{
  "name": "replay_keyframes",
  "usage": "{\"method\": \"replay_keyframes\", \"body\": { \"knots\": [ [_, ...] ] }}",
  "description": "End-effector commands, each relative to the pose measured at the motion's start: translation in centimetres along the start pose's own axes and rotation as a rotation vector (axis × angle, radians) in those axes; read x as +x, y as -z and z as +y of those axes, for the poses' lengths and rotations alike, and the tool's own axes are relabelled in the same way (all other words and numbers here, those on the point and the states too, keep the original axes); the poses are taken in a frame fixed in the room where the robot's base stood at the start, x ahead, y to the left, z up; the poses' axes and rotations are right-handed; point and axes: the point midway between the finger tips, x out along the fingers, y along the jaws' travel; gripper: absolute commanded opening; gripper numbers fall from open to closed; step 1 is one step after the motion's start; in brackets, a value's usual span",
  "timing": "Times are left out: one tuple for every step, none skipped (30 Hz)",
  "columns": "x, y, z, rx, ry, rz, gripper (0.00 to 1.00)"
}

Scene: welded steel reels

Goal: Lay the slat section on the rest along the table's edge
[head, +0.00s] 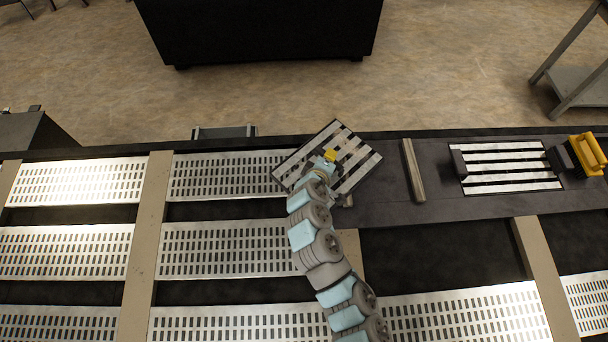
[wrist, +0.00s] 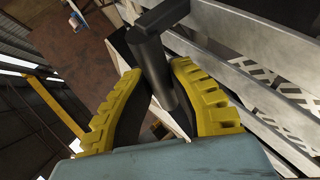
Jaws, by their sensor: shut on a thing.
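The slat section (head: 362,173), a tilted square of pale slats with dark gaps, is in the middle of the head view, turned askew to the table's edge. My gripper (head: 329,156) is over it. In the wrist view my yellow-padded gripper (wrist: 156,82) is shut on a dark round bar (wrist: 152,55) with a crosspiece, beside the section's pale slats (wrist: 255,92). The section appears raised above the dark strip (head: 390,205) along the table's far edge. Which part is the rest, I cannot tell for sure. My arm hides part of the section's lower side.
A narrow brownish bar (head: 413,171) lies across the strip to the right. Beyond it is another slatted panel (head: 505,157) between dark blocks, with a yellow-and-black object (head: 588,154) at its right end. Perforated metal panels (head: 228,248) and beige crossbars (head: 149,220) cover the table's left.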

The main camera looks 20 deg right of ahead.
Motion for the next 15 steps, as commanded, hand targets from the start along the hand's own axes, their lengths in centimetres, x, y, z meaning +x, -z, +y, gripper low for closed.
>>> {"method": "replay_keyframes", "body": {
  "knots": [
    [1.0,-0.6,0.8,0.022,-0.017,-0.031,0.0],
    [1.4,-1.1,1.3,0.036,-0.022,-0.054,0.0],
    [2.0,-1.8,1.9,0.056,-0.028,-0.086,0.0],
    [2.4,-2.3,2.4,0.07,-0.033,-0.108,0.0],
    [2.8,-2.8,2.8,0.083,-0.038,-0.129,0.0],
    [3.2,-3.5,3.4,0.102,-0.045,-0.159,0.0],
    [3.5,-4.1,3.8,0.115,-0.05,-0.183,0.0],
    [3.8,-4.6,4.3,0.129,-0.056,-0.205,0.0],
    [4.1,-5.1,5.0,0.149,-0.064,-0.232,0.0],
    [4.4,-5.6,5.5,0.163,-0.07,-0.253,0.0],
    [4.6,-6.2,5.8,0.177,-0.074,-0.277,0.0],
    [4.9,-7.0,6.3,0.195,-0.078,-0.31,0.0],
    [5.1,-7.6,6.7,0.209,-0.083,-0.332,0.0],
    [5.3,-8.1,7.1,0.224,-0.089,-0.353,0.0],
    [5.4,-8.7,7.7,0.242,-0.097,-0.382,0.0]
  ]
}}
